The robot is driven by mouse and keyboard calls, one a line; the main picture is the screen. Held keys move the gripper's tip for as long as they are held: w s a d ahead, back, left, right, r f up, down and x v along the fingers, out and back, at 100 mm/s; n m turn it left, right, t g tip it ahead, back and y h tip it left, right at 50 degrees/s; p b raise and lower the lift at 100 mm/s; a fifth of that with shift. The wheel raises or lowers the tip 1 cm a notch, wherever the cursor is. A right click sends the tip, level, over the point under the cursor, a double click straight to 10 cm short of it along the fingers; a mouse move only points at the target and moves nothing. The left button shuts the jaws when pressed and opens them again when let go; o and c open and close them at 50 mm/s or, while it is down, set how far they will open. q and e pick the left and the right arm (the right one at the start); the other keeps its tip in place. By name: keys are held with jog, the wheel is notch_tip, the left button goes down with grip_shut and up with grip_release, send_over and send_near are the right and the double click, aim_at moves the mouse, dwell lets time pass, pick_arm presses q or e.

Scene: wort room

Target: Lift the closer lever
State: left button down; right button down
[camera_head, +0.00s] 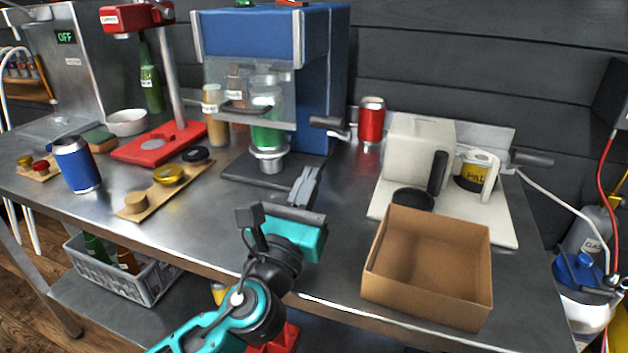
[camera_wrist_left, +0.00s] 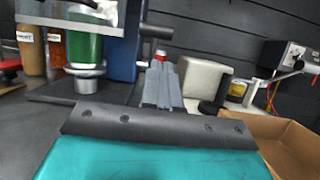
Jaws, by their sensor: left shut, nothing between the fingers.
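The blue machine (camera_head: 268,40) stands at the back middle of the table. A lever with a dark handle (camera_head: 326,122) sticks out at its lower right side and looks about level; I take it for the closer lever. My left gripper (camera_head: 308,180) is shut and empty, in front of the machine and below the lever, apart from it. A green container (camera_head: 267,125) stands inside the machine behind a clear shield. My right gripper is not in view.
A red can (camera_head: 371,121) stands right of the lever. An open cardboard box (camera_head: 427,295) is at the front right, before a white board (camera_head: 505,222) with a pale machine. Bare table surrounds the gripper.

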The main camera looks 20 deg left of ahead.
pick_arm(q)
jog(key=x, duration=0.7)
jog(key=shift+w, duration=0.4)
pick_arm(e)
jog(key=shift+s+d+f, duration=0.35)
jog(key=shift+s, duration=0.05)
pick_arm(q)
jog(key=shift+r, duration=0.15)
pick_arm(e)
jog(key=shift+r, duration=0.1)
